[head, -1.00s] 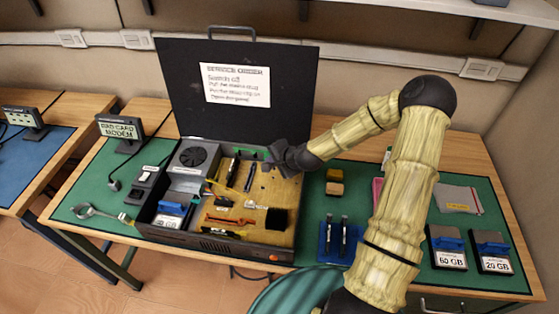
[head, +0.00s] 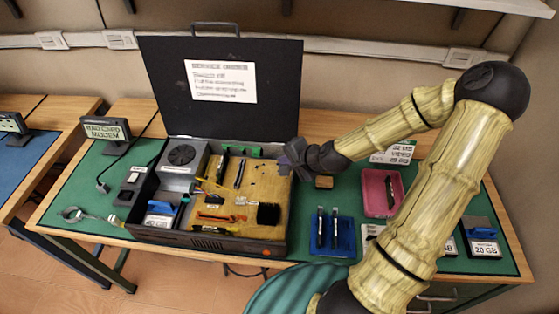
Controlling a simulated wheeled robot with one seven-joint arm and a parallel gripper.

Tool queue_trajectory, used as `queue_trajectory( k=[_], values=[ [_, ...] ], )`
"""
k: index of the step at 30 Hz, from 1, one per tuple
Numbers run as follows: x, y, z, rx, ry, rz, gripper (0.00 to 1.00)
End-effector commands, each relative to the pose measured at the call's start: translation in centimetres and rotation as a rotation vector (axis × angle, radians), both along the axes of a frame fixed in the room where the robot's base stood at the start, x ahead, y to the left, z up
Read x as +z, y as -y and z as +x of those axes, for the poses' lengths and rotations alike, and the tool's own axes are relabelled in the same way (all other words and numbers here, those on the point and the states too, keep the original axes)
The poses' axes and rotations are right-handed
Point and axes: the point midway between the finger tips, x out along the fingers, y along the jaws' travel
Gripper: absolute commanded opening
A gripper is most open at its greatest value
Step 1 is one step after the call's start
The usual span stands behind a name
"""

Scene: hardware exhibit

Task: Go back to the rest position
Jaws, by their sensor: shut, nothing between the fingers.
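My gripper (head: 292,158) is a dark gripper at the end of my wood-patterned arm in the head view. It is above the right side of the open computer case (head: 272,240), near the raised black lid (head: 220,118). The fingers are small and dark here, and they look shut with nothing held. My arm reaches in from the lower right and hides part of the right side of the table.
The case stands on a green mat (head: 90,190). A blue tray (head: 345,240) with two dark sticks and a pink tray (head: 372,195) lie right of it. A labelled drive (head: 484,248) is at the far right. A wrench (head: 90,216) lies at left.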

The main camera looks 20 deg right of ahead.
Motion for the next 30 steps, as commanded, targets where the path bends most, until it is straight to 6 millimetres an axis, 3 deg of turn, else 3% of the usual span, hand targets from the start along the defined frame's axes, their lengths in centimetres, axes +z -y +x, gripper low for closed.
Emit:
queue_trajectory(
  k=[20, 30],
  values=[
    [0.0, -0.1, -0.5, 0.019, -0.011, -0.019, 0.0],
    [-1.2, -1.9, -5.1, 0.328, -0.145, -0.331, 0.0]
  ],
)
